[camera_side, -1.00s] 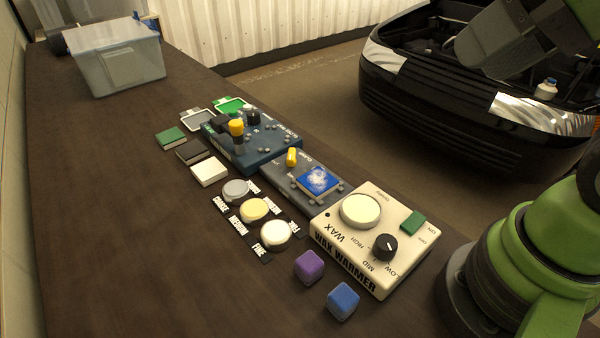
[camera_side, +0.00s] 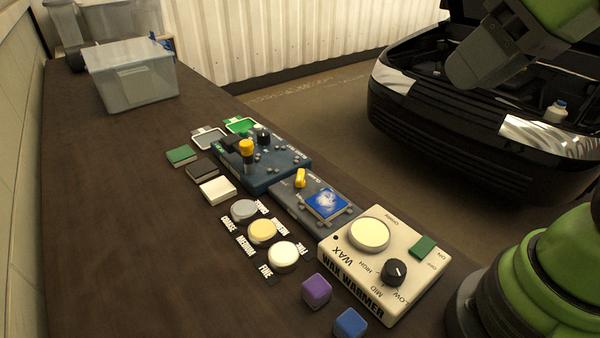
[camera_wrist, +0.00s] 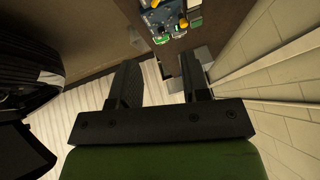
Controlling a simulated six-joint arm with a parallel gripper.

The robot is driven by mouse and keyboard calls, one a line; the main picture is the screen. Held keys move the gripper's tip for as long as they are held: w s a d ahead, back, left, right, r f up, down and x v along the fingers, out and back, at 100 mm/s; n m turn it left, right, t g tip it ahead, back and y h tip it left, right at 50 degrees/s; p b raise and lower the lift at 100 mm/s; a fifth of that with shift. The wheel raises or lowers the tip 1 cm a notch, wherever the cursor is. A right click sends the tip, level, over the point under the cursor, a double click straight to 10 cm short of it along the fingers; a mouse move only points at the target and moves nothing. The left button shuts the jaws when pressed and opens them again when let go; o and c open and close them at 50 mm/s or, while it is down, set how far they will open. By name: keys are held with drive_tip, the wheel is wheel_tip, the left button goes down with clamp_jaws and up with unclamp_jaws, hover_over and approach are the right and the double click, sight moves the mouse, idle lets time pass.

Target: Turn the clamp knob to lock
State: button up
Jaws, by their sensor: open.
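A small yellow knob (camera_side: 300,178) stands on a dark grey plate (camera_side: 284,203) with "Open" lettering; I take it for the clamp knob. A blue patterned square pad (camera_side: 327,203) sits beside it on the same plate. The knob's exact turn is too small to read. My gripper (camera_wrist: 160,60) is open and empty in the wrist view, its two dark fingers apart. It is high above and well away from the bench devices. In the side view only my arm shows at the upper right; the fingers are out of frame.
A blue device (camera_side: 265,172) with a yellow-topped post (camera_side: 246,148) adjoins the plate; a cream wax warmer (camera_side: 340,258) stands on the other side. Round pads (camera_side: 263,231), purple (camera_side: 317,290) and blue cubes (camera_side: 350,323) lie nearby.

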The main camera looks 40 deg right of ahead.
drive_tip(key=w+f+n+g+h, duration=0.2)
drive_tip(key=w+n, duration=0.7)
drive_tip(key=n+g+h, duration=0.1)
drive_tip(key=n+h, duration=0.2)
drive_tip(key=n, duration=1.6)
hover_over(300, 174)
drive_tip(key=s+a, duration=0.3)
wheel_tip(300, 174, down, 18)
drive_tip(key=x, duration=0.9)
drive_tip(key=shift+d, duration=0.1)
drive_tip(key=shift+c, duration=0.2)
clamp_jaws()
